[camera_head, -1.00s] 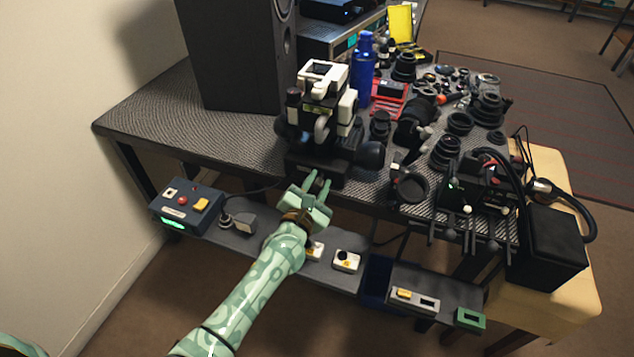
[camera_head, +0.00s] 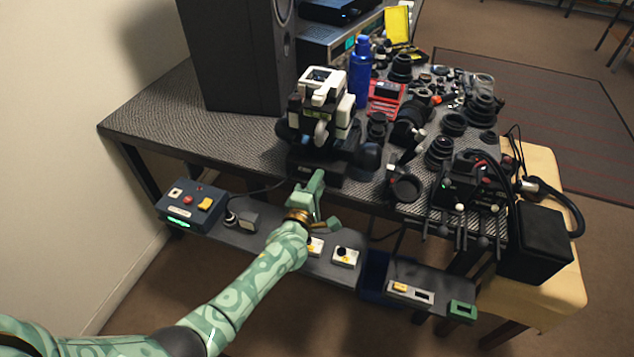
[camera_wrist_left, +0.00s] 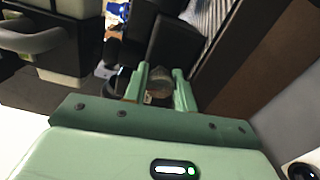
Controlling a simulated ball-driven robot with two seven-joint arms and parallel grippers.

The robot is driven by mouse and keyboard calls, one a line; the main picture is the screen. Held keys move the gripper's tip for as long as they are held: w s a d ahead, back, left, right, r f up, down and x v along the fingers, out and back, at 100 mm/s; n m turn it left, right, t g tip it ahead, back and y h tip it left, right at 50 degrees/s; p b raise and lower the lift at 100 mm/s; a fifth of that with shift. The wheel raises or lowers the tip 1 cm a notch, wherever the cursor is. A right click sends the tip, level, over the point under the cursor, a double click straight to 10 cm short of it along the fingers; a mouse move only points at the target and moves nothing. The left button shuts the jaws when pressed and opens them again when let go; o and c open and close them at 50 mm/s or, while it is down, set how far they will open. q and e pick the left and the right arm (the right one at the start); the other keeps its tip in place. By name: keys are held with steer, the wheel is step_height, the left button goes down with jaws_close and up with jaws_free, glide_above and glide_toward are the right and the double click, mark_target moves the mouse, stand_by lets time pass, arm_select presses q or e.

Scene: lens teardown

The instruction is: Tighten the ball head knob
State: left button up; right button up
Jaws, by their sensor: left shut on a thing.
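A black and white device (camera_head: 322,118) stands on a black base (camera_head: 318,168) at the table's front edge. My left gripper (camera_head: 316,182) reaches the front of this base in the head view, its fingers seen nearly edge-on. In the left wrist view my left gripper (camera_wrist_left: 161,85) has its two green fingers on either side of a greyish rounded piece (camera_wrist_left: 159,80), which looks like the ball head knob. The fingers are shut on it. In the head view the knob is hidden behind the fingers. My right gripper is in neither view.
A lower shelf below carries a blue control box (camera_head: 190,205) and small white switch boxes (camera_head: 345,257). A black speaker (camera_head: 238,55) stands at the back left. Lens parts (camera_head: 438,150) crowd the table's right side. The table's left part is bare.

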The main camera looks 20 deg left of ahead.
arm_select(q)
steer(key=shift+f+m+p, duration=0.1)
steer(key=shift+m+p, duration=0.35)
steer(key=shift+m, duration=1.55)
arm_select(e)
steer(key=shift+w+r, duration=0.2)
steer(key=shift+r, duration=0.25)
arm_select(q)
steer(key=o, duration=1)
steer(key=shift+s, duration=0.15)
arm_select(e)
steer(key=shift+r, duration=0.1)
arm_select(q)
steer(key=s+p, duration=0.5)
steer(key=s, duration=1.1)
steer(key=shift+a, duration=0.25)
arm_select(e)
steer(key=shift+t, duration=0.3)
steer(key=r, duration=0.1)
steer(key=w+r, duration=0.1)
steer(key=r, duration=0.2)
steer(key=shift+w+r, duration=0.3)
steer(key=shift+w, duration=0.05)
